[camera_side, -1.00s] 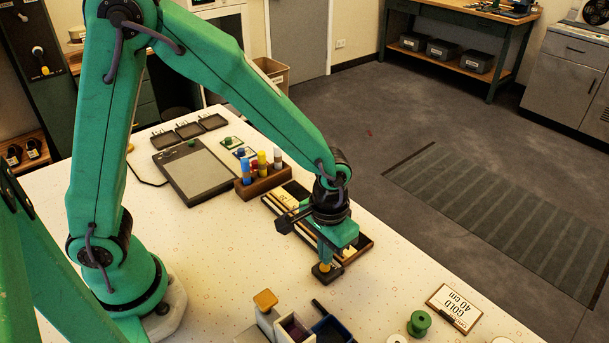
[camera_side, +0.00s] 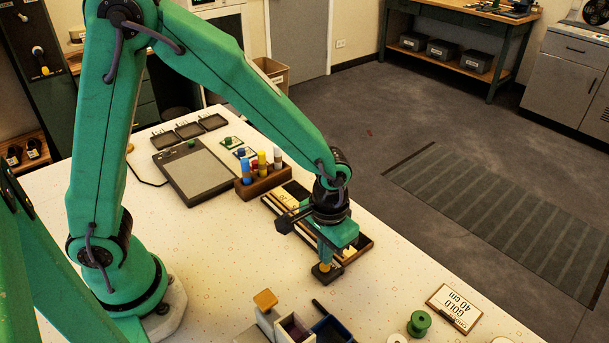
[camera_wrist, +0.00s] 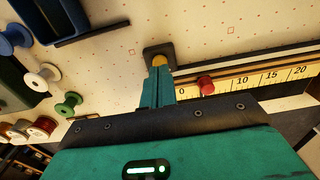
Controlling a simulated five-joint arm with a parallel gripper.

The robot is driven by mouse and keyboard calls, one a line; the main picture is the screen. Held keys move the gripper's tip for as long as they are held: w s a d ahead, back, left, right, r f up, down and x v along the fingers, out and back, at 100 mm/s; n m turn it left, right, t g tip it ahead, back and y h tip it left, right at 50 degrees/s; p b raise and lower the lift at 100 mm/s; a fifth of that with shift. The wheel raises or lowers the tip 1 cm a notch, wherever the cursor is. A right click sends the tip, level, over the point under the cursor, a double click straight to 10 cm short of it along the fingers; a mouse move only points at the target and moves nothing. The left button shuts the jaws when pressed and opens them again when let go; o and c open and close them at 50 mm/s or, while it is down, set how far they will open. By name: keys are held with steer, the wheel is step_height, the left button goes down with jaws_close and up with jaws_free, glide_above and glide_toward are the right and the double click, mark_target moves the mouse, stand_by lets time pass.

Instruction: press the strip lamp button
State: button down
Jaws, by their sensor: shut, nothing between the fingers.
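The strip lamp button is a yellow cap (camera_wrist: 159,61) on a small dark square base (camera_wrist: 152,50), beside the zero end of the ruled strip in the wrist view. In the side view the dark base (camera_side: 327,274) sits on the white table. My gripper (camera_side: 325,262) points down, shut and empty, with its fingertips right over the yellow cap. In the wrist view the fingertips (camera_wrist: 158,72) overlap the cap and hide part of it. I cannot tell whether they touch it or whether it is pressed down.
A ruled strip (camera_wrist: 256,79) with a red knob (camera_wrist: 206,86) runs beside the base. A wooden rack (camera_side: 264,181) of coloured tubes and a grey panel (camera_side: 203,173) stand farther back. Open boxes (camera_side: 295,330), a green spool (camera_side: 419,323) and a "GOLD 40 cm" card (camera_side: 455,308) are nearer.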

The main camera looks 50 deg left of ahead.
steer(key=shift+f, duration=0.95)
stand_by(0.3)
steer(key=shift+r, duration=3.45)
steer(key=s+a+r+t, duration=0.2)
steer(key=s+a+r, duration=0.3)
steer(key=a+r, duration=0.2)
steer(key=s+a+r+t, duration=0.3)
steer(key=s+a+r, duration=0.2)
steer(key=a+r, duration=0.2)
steer(key=shift+s+a+r+t, duration=0.3)
steer(key=shift+s+a+r, duration=0.05)
steer(key=shift+a, duration=0.65)
